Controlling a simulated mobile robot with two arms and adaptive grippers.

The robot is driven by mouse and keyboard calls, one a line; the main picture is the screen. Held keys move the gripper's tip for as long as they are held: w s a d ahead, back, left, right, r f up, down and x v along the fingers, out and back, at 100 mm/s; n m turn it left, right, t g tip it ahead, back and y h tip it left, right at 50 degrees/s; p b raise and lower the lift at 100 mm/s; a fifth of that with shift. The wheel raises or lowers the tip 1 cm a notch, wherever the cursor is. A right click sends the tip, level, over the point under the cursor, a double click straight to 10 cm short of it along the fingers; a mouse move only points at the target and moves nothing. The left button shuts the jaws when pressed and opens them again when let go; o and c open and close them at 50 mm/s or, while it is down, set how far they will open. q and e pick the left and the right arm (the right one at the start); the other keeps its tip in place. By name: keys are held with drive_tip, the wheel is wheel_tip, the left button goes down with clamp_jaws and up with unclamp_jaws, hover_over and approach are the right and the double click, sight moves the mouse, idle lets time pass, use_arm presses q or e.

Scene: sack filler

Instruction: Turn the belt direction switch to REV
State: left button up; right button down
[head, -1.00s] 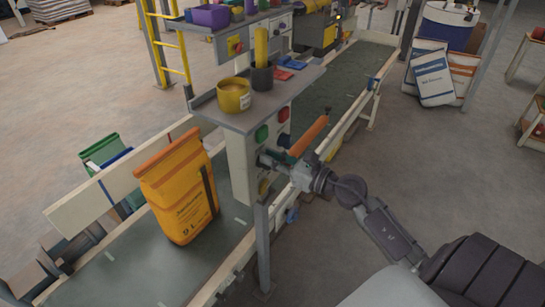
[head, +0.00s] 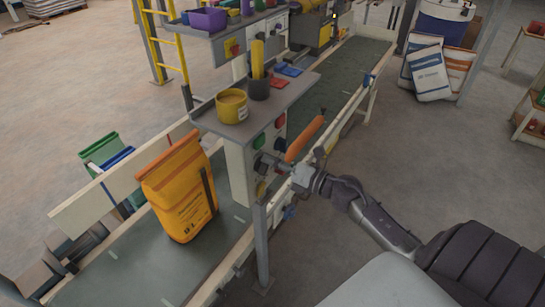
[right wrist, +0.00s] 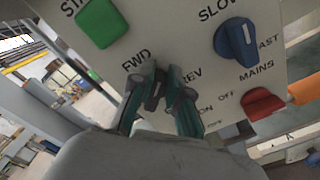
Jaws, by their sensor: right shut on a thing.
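The belt direction switch (right wrist: 153,93) is a small dark knob between the FWD and REV labels on the pale control panel (right wrist: 165,25). In the right wrist view, my right gripper (right wrist: 158,84) has its greenish fingers closed on both sides of the knob. The fingers hide much of the knob, so I cannot tell exactly where it points. In the head view, my right gripper (head: 270,163) is against the front of the control panel (head: 240,175) beside the belt. My left gripper is not in view.
A green START button (right wrist: 100,22), a blue speed knob (right wrist: 236,40) and a red MAINS knob (right wrist: 262,103) sit close around the switch. An orange sack (head: 178,190) stands on the belt (head: 140,265). A yellow cup (head: 232,106) stands on the shelf above the panel.

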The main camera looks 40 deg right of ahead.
drive_tip(key=shift+w+d+f+m+p, duration=0.15)
drive_tip(key=shift+m+p, duration=0.3)
drive_tip(key=shift+m, duration=0.8)
drive_tip(key=shift+s+a+f+m+p, duration=0.15)
drive_tip(key=shift+m+p, duration=0.25)
drive_tip(key=shift+m, duration=0.9)
drive_tip(key=shift+w+d+f+m+p, duration=0.2)
drive_tip(key=shift+m+p, duration=0.25)
drive_tip(key=shift+m, duration=0.8)
drive_tip(key=shift+f, duration=0.15)
drive_tip(key=c, duration=1.2)
unclamp_jaws()
drive_tip(key=shift+o, duration=0.3)
drive_tip(key=shift+a, duration=0.15)
drive_tip(key=shift+w, duration=0.1)
drive_tip(key=shift+f, duration=0.1)
